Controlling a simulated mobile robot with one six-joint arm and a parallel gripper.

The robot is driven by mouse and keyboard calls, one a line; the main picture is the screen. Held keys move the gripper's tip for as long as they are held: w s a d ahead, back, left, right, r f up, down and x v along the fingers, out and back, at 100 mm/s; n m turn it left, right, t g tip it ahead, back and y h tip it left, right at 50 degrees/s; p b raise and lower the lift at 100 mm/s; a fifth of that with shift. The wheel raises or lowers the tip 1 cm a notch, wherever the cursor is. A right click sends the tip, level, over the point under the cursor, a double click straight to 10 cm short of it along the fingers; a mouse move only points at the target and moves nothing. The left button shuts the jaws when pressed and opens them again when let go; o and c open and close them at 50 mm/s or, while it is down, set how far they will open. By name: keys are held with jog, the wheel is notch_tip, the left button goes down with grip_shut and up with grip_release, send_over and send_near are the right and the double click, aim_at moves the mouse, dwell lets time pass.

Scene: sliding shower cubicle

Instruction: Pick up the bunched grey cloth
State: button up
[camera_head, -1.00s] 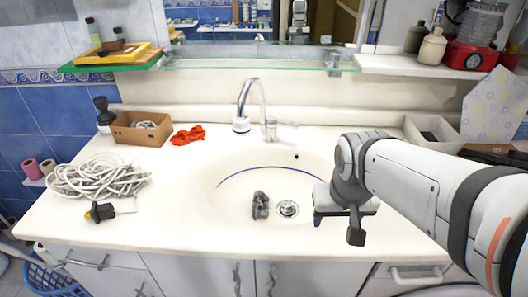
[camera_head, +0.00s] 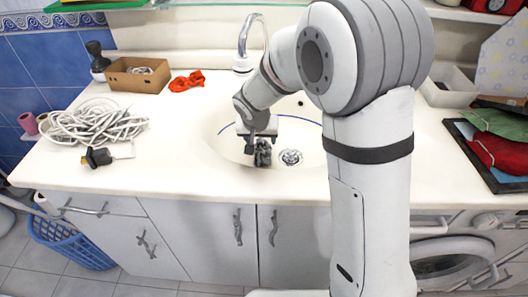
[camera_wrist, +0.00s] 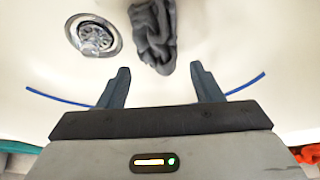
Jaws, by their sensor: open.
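The bunched grey cloth (camera_head: 263,154) lies in the white sink basin (camera_head: 225,137), left of the drain. In the wrist view the cloth (camera_wrist: 153,38) is a dark grey twisted bundle, just beyond my fingertips and roughly in line with the gap between them. My gripper (camera_wrist: 159,70) is open and empty, with its two fingers spread apart. In the head view my gripper (camera_head: 258,143) is over the basin, right at the cloth, and partly covers its upper end. I cannot tell the exact height between fingers and cloth.
The metal drain (camera_head: 291,157) is close beside the cloth. The faucet (camera_head: 245,45) rises behind the basin. A white cable coil (camera_head: 97,124), a red cloth (camera_head: 187,81) and a cardboard box (camera_head: 138,75) are on the counter at left. A tray (camera_head: 490,150) with folded cloths is at right.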

aim_at(263, 146)
jog(key=x, duration=0.5)
jog(key=shift+s+d+f, duration=0.15)
jog(key=shift+d+f, duration=0.1)
jog(key=c, duration=0.8)
